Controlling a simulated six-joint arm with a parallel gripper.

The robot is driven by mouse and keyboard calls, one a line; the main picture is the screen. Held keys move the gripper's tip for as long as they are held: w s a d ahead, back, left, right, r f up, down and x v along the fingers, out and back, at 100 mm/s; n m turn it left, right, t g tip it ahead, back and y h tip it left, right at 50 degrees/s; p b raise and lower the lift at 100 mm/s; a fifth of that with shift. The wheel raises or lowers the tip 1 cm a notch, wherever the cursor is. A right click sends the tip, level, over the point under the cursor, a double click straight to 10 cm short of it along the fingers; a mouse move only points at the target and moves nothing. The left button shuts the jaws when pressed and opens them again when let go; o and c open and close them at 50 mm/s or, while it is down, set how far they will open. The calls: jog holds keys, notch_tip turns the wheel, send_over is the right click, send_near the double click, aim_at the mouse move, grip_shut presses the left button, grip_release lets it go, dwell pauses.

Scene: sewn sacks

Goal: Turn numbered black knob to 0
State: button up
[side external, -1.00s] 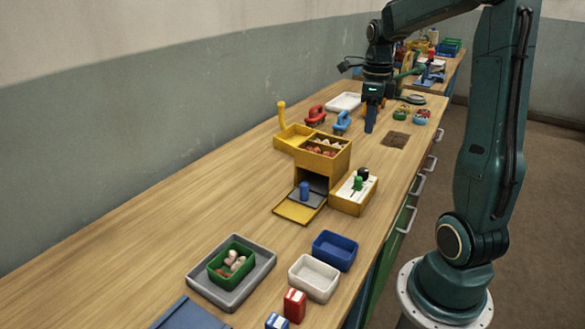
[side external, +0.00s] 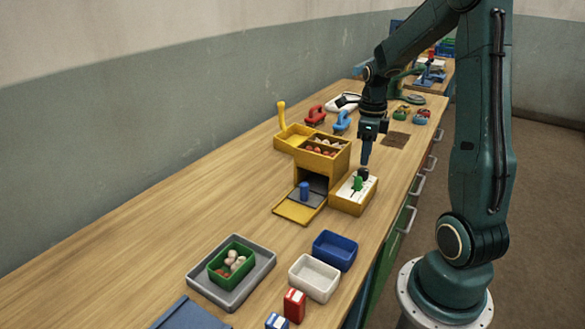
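A small black knob (side external: 363,173) stands at the back of the white top of a yellow box (side external: 352,206). Its numbers are too small to read. A green knob (side external: 357,184) stands in front of it on the same top. My gripper (side external: 365,163) points down with its fingertips just above or at the black knob and partly covers it. I cannot tell whether the fingers touch the knob or how far apart they are.
Left of the knob box stands a yellow cabinet (side external: 323,163) with a tray of small items on top. A blue peg (side external: 304,190) sits on its lower grey slab. Blue (side external: 335,250) and white (side external: 314,277) bins stand in front. The bench at left is clear.

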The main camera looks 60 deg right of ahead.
aim_at(364, 170)
jog(key=shift+f, duration=2.4)
jog(key=c, duration=0.7)
